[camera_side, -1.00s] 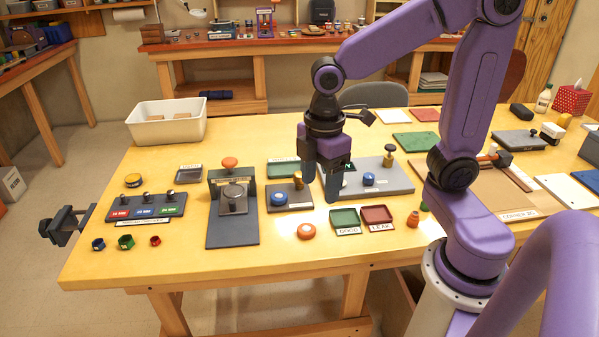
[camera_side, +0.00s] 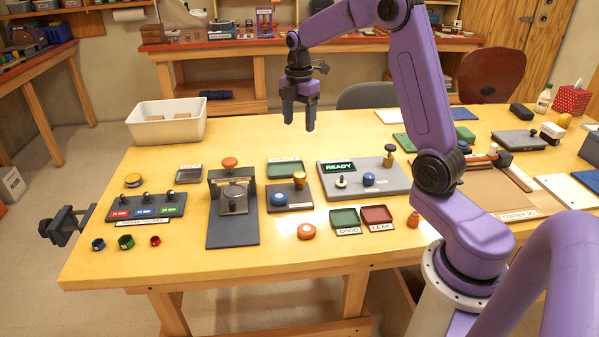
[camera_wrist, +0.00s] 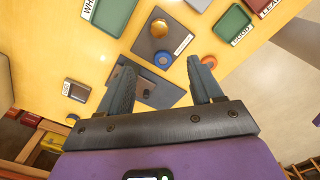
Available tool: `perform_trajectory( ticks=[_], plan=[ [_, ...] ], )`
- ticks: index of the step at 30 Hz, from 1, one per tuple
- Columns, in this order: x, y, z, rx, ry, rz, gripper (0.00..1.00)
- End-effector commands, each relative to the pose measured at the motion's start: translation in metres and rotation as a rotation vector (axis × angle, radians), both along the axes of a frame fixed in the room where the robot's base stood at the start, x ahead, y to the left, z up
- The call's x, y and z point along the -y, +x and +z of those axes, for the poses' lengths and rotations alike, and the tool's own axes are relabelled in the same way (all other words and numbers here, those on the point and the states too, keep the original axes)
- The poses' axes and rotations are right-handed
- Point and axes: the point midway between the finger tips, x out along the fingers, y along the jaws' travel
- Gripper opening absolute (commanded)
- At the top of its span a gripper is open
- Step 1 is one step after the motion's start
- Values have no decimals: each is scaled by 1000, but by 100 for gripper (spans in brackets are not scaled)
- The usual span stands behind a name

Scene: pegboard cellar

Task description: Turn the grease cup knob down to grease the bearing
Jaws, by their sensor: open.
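I cannot tell for certain which knob is the grease cup's. A small grey plate (camera_side: 302,206) bears a blue round part (camera_side: 279,199) and a brass knob (camera_side: 299,178). The wrist view also shows this plate (camera_wrist: 180,27), with the brass knob (camera_wrist: 159,28) upright and the blue part (camera_wrist: 163,60) near the fingertips in the picture. A longer grey plate (camera_side: 398,183) bears a lit READY display (camera_side: 338,167), another blue knob (camera_side: 368,179) and a brass-topped post (camera_side: 389,160). My gripper (camera_side: 299,122) is open and empty, raised well above the table, touching nothing.
An orange disc (camera_side: 306,231), a green GOOD tray (camera_side: 345,219) and a red LEAK tray (camera_side: 376,214) lie in front. A white bin (camera_side: 166,121) stands at the back left.

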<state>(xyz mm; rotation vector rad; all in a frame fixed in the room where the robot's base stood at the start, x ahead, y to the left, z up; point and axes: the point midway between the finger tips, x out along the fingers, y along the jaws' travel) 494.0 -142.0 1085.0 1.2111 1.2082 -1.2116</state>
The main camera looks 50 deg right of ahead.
Motion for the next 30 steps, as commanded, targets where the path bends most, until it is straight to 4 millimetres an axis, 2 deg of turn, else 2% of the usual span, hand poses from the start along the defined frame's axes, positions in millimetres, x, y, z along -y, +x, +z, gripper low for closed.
perform_trajectory(
  ticks=[4,8,24,30],
  plan=[
    [3,1,-8,-2,0,5,65],
    [3,0,-24,-4,1,5,65],
    [3,0,-125,-5,1,3,65],
    [3,0,-156,-3,1,3,65]
  ],
)
